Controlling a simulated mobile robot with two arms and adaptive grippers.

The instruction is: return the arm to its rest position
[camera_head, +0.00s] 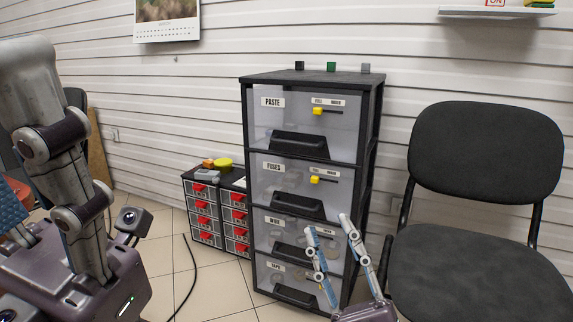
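My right gripper (327,224) is at the bottom centre, pointing up in the picture. Its two slim fingers stand apart with nothing seen between them, in front of the lower drawers of the cabinet. My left arm fills the left edge, very close to the camera. Large grey and purple parts of it show, with a small camera on its side. I cannot make out both fingertips of the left gripper, so its opening is unclear.
A black-framed drawer cabinet (311,78) with labelled clear drawers stands in the middle. Small red-handled drawer units (205,212) stand left of it. A dark chair (485,155) is at right. A black cable (190,270) lies on the tiled floor (165,255).

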